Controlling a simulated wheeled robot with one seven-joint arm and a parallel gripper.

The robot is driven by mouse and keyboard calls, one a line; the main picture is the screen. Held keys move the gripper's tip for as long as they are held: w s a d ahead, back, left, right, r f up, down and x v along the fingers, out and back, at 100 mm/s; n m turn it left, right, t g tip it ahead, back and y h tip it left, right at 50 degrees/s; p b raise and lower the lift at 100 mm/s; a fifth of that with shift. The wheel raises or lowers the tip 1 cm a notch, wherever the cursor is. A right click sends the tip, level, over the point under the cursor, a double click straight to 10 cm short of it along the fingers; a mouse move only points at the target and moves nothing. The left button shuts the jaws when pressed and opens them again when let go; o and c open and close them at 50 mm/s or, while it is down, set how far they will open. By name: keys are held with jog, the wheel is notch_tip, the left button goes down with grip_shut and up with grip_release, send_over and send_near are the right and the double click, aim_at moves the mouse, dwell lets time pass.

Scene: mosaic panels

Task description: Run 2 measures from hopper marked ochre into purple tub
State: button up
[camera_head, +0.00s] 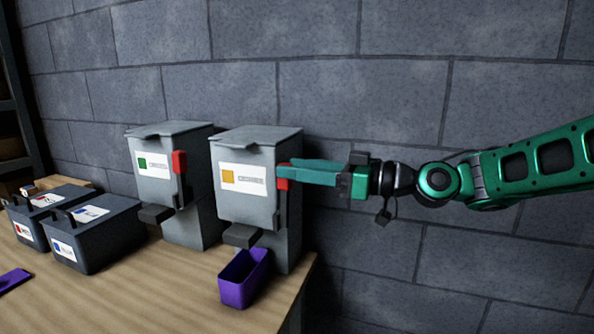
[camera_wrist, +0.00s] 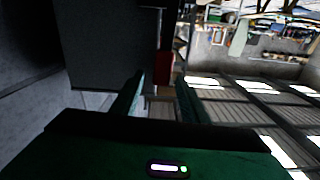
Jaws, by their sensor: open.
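The ochre hopper (camera_head: 245,200) is a grey bin with an ochre square on its white label, standing near the table's right end. Its red lever handle (camera_head: 283,184) is on its right side and also shows in the wrist view (camera_wrist: 165,66). The purple tub (camera_head: 240,285) stands upright below the hopper's spout (camera_head: 241,235); its inside is mostly in shadow. My gripper (camera_head: 290,170) reaches in from the right with its fingertips at the red handle. In the wrist view the fingers (camera_wrist: 155,100) are apart, with the handle just beyond and between them; contact cannot be told.
A similar hopper with a green label (camera_head: 165,185) and its own red handle stands to the left. Dark lidded boxes (camera_head: 97,235) with red and blue labels are further left. A flat purple piece (camera_head: 14,280) lies at the table's left. A block wall rises behind.

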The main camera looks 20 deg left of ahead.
jog(key=shift+a, duration=0.45)
grip_shut()
